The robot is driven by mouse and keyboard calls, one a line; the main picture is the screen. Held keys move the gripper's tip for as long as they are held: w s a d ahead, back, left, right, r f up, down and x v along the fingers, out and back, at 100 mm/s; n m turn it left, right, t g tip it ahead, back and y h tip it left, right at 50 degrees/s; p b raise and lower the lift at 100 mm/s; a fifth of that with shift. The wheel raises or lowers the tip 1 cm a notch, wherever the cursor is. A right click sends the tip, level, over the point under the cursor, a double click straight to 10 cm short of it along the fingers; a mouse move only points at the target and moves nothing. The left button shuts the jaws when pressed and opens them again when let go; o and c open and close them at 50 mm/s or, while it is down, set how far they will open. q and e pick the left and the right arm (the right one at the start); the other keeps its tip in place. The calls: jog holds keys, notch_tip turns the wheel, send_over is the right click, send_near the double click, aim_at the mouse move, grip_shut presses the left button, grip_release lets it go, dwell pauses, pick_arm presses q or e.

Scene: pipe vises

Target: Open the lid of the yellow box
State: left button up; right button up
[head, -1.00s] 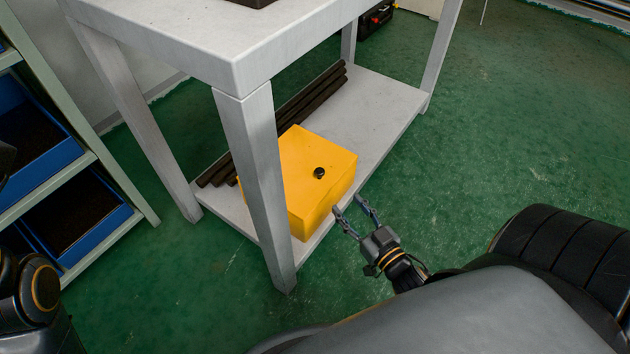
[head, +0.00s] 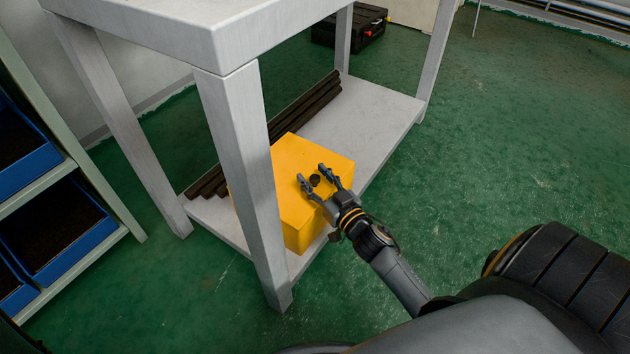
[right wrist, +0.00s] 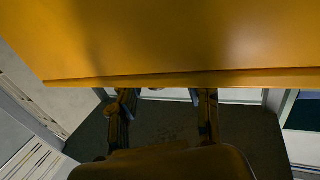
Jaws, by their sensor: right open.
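The yellow box (head: 285,150) sits on the lower shelf of a grey table, with its lid down. A small black knob (head: 315,180) stands on the lid. My right gripper (head: 312,173) is open and empty, and in the head view its two fingers lie on either side of the knob. Contact with the knob cannot be told. In the right wrist view, yellow box surface (right wrist: 170,40) fills the top, and the open fingers (right wrist: 162,98) reach up to its edge. The knob is not seen there. My left gripper is out of view.
A table leg (head: 245,180) stands close in front of the box. Dark bars (head: 310,105) lie behind it on the lower shelf (head: 375,115). A rack with blue bins (head: 65,235) is at left. A black case (head: 352,30) lies at the back. Green floor at right is clear.

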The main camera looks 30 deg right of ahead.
jog(key=shift+w, duration=0.1)
grip_shut()
dwell(0.3)
